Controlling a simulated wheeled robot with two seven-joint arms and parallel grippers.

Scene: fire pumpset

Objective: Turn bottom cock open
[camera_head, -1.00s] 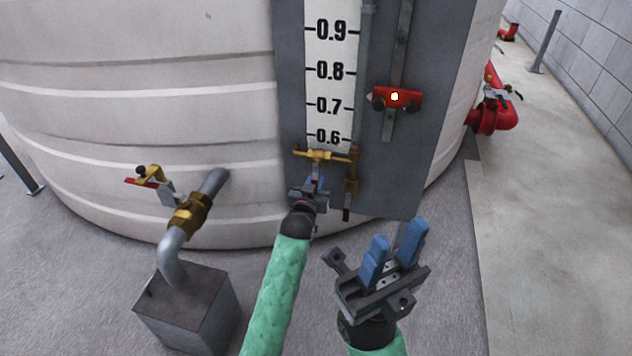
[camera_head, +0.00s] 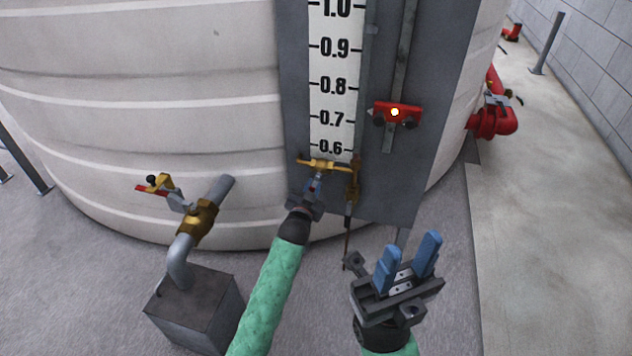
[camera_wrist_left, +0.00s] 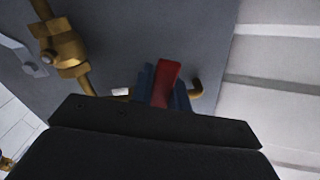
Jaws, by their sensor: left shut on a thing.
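The bottom cock (camera_head: 325,165) is a brass fitting at the lower end of the white level gauge, with a vertical brass part (camera_head: 352,185) at its right. My left gripper (camera_head: 315,186) is just below it. In the left wrist view its blue fingers are shut on a red lever (camera_wrist_left: 166,84), with a brass rod end beside it and a brass valve body (camera_wrist_left: 68,48) to the left. A thin dark line (camera_head: 347,238) runs down below the vertical brass part; I cannot tell what it is. My right gripper (camera_head: 408,262) is open and empty, in front of the tank's base.
The gauge's grey panel (camera_head: 395,180) is on the large white tank (camera_head: 150,75) and carries a red slider (camera_head: 397,112). A grey pipe with a brass valve (camera_head: 197,220) stands over a grey box (camera_head: 195,310) at left. Concrete floor is free at right.

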